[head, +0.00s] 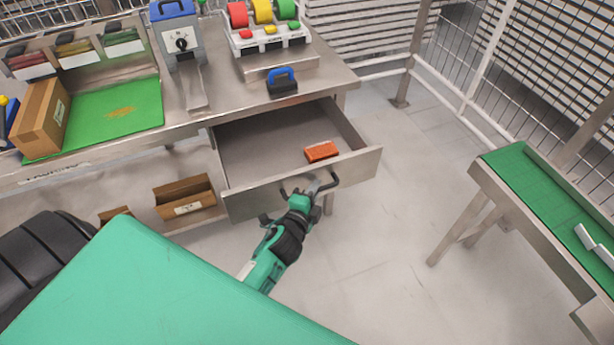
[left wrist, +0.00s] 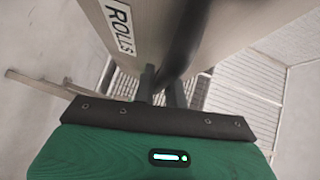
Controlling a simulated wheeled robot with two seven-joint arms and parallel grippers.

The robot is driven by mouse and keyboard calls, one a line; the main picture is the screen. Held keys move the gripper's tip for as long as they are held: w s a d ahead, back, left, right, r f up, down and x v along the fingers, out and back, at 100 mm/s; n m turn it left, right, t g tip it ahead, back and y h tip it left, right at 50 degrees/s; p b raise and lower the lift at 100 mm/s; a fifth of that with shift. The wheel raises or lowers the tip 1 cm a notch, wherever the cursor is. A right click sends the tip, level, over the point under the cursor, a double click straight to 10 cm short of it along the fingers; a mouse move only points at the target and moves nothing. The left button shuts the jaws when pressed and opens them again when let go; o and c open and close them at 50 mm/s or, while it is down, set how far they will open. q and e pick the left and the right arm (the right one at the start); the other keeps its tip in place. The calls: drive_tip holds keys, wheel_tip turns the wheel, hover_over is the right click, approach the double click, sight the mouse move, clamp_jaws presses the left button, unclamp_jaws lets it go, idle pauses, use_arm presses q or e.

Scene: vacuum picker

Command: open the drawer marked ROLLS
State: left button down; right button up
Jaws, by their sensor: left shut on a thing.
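The metal drawer (head: 258,196) under the bench stands pulled out, with its inside showing in the head view. Its front (left wrist: 155,35) carries a ROLLS label (left wrist: 120,27) in the left wrist view. A dark bar handle (head: 333,183) is on the drawer front. My left gripper (head: 311,189) is at the handle, and in the left wrist view its fingers (left wrist: 163,88) are shut around the dark handle (left wrist: 183,50). An orange block (head: 321,151) lies inside the drawer near the front. My right gripper is not in view.
The bench (head: 335,78) bears a green mat (head: 130,115), a cardboard box (head: 40,117), a grey machine (head: 182,45), a rack of coloured rolls (head: 265,25) and a blue-handled tool (head: 283,82). A green-topped table (head: 545,190) stands right. The floor between is clear.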

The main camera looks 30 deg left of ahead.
use_arm(q)
drive_tip(key=s+d, duration=0.2)
drive_tip(key=d, duration=0.1)
drive_tip(key=shift+s, duration=0.25)
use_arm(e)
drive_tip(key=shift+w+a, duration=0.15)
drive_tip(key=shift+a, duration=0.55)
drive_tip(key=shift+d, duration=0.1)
